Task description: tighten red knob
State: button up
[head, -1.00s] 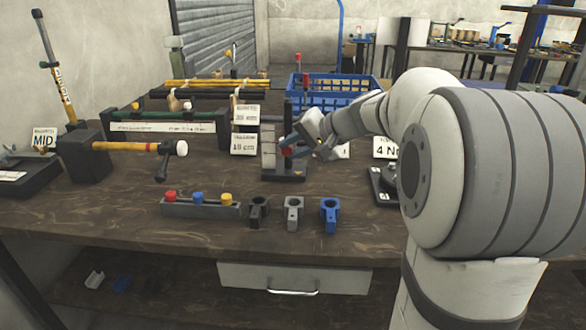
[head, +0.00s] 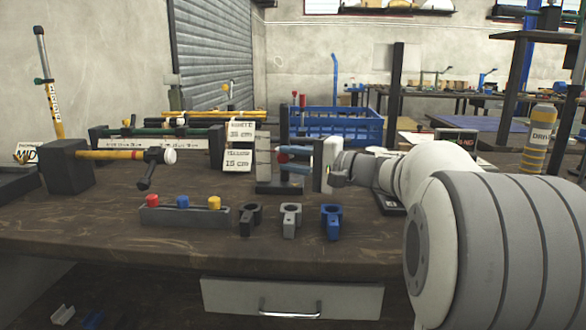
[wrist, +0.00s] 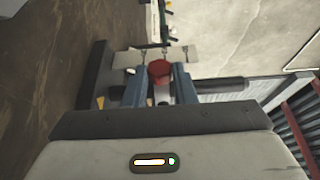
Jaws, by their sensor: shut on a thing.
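The red knob (head: 282,158) sits on a dark upright stand (head: 279,187) at the back middle of the workbench. In the wrist view the red knob (wrist: 160,70) is between the two blue fingers. My gripper (head: 288,160) reaches in level from the right and is shut on the knob, with one finger above it and one below in the head view. The wrist view shows my gripper (wrist: 160,77) with its fingers on both sides of the knob. The knob's back and the part behind it are hidden.
Label cards (head: 239,147) stand just left of the stand. A blue crate (head: 345,127) is behind it. In front lie a grey block with red, blue and yellow knobs (head: 185,215) and black, grey and blue clamps (head: 331,222). A mallet (head: 120,155) is at left.

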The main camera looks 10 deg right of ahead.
dwell(0.5)
jog(key=o, duration=1)
jog(key=shift+p+v, duration=1.2)
jog(key=shift+v, duration=2.7)
